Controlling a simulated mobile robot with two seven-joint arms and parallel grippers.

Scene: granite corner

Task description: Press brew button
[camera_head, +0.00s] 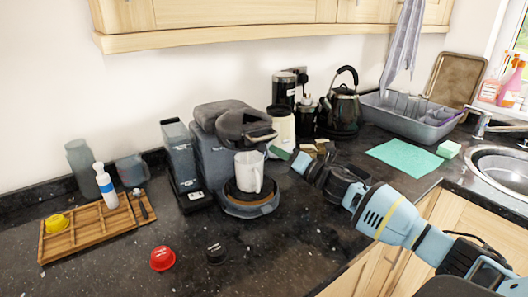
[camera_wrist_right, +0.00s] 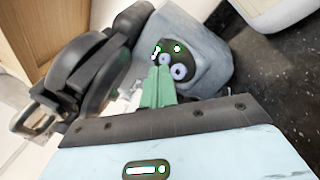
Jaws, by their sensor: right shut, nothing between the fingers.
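The grey coffee machine (camera_head: 212,158) stands on the dark counter with its lid part raised. A white mug (camera_head: 249,172) stands on its drip tray. In the right wrist view, the machine's body (camera_wrist_right: 205,50) carries a dark oval button panel (camera_wrist_right: 166,47) with round buttons and small lit marks. My right gripper (camera_head: 279,153) is at the machine's right side, beside the mug. Its green fingertips, also in the right wrist view (camera_wrist_right: 158,82), are together and empty. They overlap the panel's lower edge; I cannot tell whether they touch it. My left gripper is not in view.
A red capsule (camera_head: 162,258) and a black capsule (camera_head: 215,253) lie in front of the machine. A wooden tray (camera_head: 85,240) with a bottle is at left. A kettle (camera_head: 343,110), canisters and a dish rack (camera_head: 395,125) stand behind. The front counter is mostly clear.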

